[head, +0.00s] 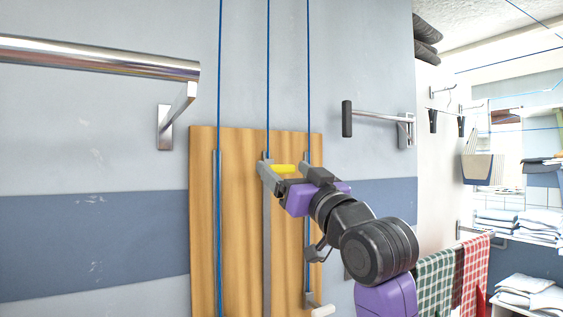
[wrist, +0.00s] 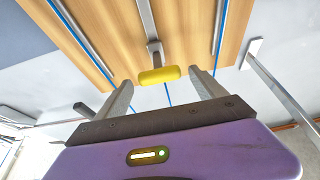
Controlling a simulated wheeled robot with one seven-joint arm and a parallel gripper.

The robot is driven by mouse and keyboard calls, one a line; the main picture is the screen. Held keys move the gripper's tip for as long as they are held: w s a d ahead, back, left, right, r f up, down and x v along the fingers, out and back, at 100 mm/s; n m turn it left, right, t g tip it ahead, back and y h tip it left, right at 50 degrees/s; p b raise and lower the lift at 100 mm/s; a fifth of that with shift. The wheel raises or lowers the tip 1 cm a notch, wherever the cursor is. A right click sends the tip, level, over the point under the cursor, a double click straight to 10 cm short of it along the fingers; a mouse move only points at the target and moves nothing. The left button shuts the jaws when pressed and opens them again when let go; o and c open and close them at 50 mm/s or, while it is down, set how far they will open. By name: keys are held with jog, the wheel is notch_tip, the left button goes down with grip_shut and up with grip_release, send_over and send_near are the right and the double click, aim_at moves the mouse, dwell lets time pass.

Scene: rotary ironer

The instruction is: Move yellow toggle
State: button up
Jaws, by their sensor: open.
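The yellow toggle (head: 284,168) is a small rounded bar at the end of a grey metal rail on a wooden board. In the wrist view the yellow toggle (wrist: 159,75) lies crosswise just beyond and between my fingertips. My gripper (head: 283,167) is at the upper part of the board, with a finger on each side of the toggle in the head view. In the wrist view my gripper (wrist: 161,82) is open, and its fingers stand apart from the toggle. Contact with the toggle cannot be seen.
The wooden board (head: 230,230) on the wall carries several rails and blue cords (head: 268,80). A white-ended handle (head: 322,310) sits low on the right rail. A metal bar (head: 100,58) juts in at upper left, and a wall bracket (head: 375,115) stands right. Checked towels (head: 433,273) hang lower right.

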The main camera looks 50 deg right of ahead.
jog(key=shift+x, duration=1.25)
